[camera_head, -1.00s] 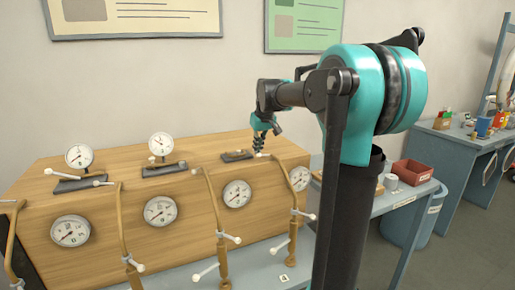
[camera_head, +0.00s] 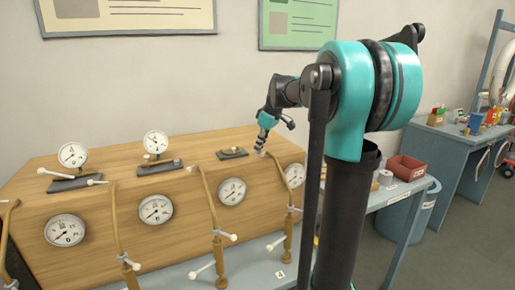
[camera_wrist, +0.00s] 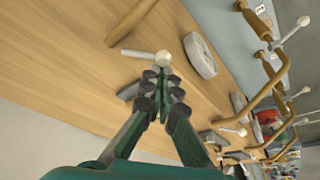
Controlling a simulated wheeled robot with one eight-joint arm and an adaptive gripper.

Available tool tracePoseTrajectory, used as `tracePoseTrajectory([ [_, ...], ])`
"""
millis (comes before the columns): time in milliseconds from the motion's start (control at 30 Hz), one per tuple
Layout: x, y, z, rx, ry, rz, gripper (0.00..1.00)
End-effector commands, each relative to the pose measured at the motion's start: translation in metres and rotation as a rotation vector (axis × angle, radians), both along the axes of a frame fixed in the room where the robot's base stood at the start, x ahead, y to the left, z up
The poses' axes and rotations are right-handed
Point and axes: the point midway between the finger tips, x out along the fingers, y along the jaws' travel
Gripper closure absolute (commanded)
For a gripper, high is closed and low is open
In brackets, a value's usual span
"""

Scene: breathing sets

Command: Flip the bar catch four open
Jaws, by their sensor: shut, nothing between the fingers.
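A bar catch with a small dark base (camera_head: 233,153) sits on top of the wooden box at its right end. A white bar with a round ball end (camera_wrist: 146,54) shows in the wrist view, just ahead of my fingertips. My gripper (camera_head: 261,151) is over the box's right front edge. In the wrist view my gripper (camera_wrist: 164,80) has its dark fingertips together with nothing between them. The tips are very close to the ball end; I cannot tell whether they touch it. The fingers partly hide the dark base.
Round gauges (camera_head: 155,210) line the box (camera_head: 105,225). Bent brass pipes (camera_head: 213,215) with white-tipped handles stand in front. A card reading 4 (camera_head: 281,273) lies on the blue-grey bench. A red bin (camera_head: 407,168) stands to the right.

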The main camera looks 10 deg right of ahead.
Motion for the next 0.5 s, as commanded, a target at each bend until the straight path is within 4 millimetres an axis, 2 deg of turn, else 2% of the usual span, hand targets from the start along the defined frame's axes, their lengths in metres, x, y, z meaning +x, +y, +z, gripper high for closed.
tracePoseTrajectory([
  [500,0.014,-0.001,0.0,0.0,0.0,-0.001,1.0],
])
